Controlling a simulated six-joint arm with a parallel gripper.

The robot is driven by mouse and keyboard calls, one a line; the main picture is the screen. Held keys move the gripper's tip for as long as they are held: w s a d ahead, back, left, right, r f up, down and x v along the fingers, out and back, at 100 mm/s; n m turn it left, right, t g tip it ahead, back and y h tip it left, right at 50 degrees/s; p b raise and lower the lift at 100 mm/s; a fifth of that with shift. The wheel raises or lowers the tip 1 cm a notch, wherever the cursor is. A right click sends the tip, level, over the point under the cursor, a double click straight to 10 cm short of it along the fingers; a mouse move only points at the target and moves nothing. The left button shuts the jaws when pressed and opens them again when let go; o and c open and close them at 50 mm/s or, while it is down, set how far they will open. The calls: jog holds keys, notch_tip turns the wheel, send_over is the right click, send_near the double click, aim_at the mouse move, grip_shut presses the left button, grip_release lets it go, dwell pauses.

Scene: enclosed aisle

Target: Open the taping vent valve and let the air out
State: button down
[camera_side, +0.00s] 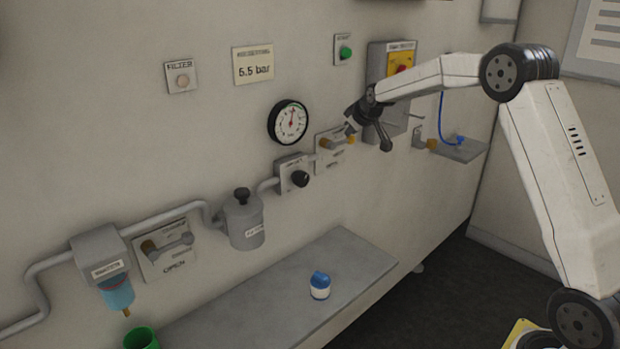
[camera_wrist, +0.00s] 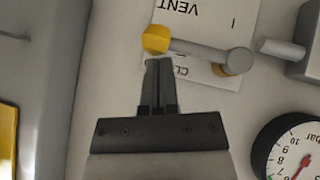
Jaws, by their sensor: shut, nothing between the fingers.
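The vent valve has a pale plate (camera_wrist: 190,20) marked VENT, upside down in the wrist view. Its grey lever (camera_wrist: 200,50) lies across the plate, with a yellow knob (camera_wrist: 156,39) at the left end and a round pivot (camera_wrist: 238,61) at the right. A second, partly hidden word begins with "CL". My gripper (camera_wrist: 160,62) is shut and empty, its fingertips just below the yellow knob; I cannot tell whether they touch. In the side view my gripper (camera_side: 353,124) is close to the wall by the valve's yellow knob (camera_side: 350,139).
A round pressure gauge (camera_side: 289,122) is left of the valve, above a black knob (camera_side: 300,178). A grey box with a yellow panel (camera_side: 400,57) is behind my wrist. A blue-and-white jar (camera_side: 320,287) stands on the grey shelf (camera_side: 250,312). Another valve (camera_side: 170,245) is at lower left.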

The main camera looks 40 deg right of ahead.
aim_at(352, 143)
jog(key=shift+d+f+y, duration=0.2)
jog(key=shift+f+y, duration=0.1)
jog(key=shift+y, duration=0.1)
jog(key=shift+d+f+m+y, duration=0.2)
jog(key=shift+f+m+y, duration=0.45)
jog(key=shift+y, duration=0.35)
notch_tip(352, 143, down, 3)
jog(key=m+y, duration=0.1)
jog(key=y, duration=0.2)
jog(key=shift+r+m, duration=0.15)
jog(key=shift+m, duration=0.1)
jog(key=f+m+y, duration=0.1)
jog(key=y, duration=0.1)
jog(key=a+f+m+y, duration=0.1)
jog(key=y, duration=0.1)
jog(key=a+f+m+t+y, duration=0.1)
jog(key=shift+f+y, duration=0.3)
jog(key=shift+y, duration=0.1)
jog(key=shift+r, duration=0.15)
jog(key=shift+r, duration=0.65)
